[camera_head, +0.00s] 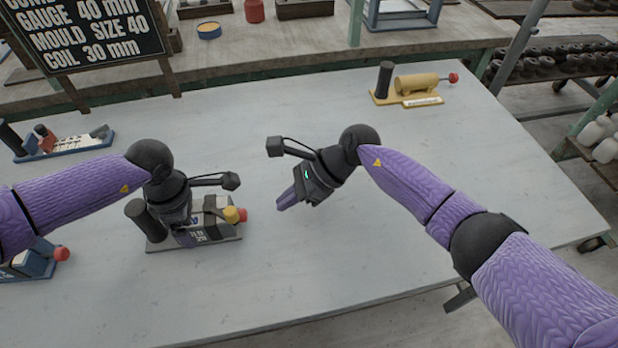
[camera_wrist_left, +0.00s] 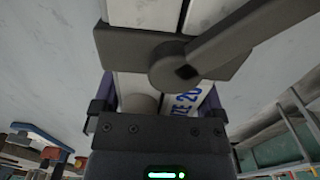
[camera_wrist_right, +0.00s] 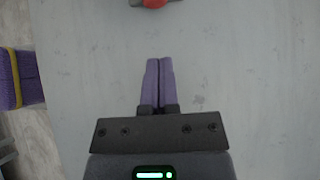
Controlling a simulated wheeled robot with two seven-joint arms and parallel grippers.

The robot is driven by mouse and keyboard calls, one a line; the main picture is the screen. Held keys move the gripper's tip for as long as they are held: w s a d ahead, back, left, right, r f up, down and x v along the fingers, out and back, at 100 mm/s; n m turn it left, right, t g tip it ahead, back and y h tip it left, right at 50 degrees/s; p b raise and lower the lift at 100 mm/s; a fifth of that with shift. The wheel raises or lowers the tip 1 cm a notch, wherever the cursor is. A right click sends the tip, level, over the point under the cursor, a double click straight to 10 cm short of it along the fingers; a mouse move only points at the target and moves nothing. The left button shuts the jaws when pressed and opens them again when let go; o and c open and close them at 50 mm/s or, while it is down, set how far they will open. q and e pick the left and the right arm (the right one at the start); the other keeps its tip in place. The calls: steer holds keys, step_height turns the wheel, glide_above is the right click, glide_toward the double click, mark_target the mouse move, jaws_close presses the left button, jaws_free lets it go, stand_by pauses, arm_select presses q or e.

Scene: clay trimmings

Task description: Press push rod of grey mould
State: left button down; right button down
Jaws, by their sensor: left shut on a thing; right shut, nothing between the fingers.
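The grey mould (camera_head: 218,236) lies on the table under my left gripper. It has a black upright cylinder (camera_head: 140,220) at its left and a red knob (camera_head: 242,214) at its right end, next to a yellow part (camera_head: 231,214). My left gripper (camera_head: 186,238) is shut on the mould's body, with the fingers at both sides of it. The left wrist view shows its pale body with blue lettering (camera_wrist_left: 186,103) and a dark bar across it. My right gripper (camera_head: 283,203) is shut and empty, to the right of the red knob and apart from it.
A yellow mould (camera_head: 415,88) stands at the back right. A blue-based mould (camera_head: 60,145) is at the left, and another blue one (camera_head: 35,262) is partly behind my left arm. A dark sign (camera_head: 85,35) stands at the back left.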

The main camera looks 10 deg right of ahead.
steer(key=v, duration=0.7)
steer(key=shift+d+r, duration=0.3)
arm_select(q)
jaws_free()
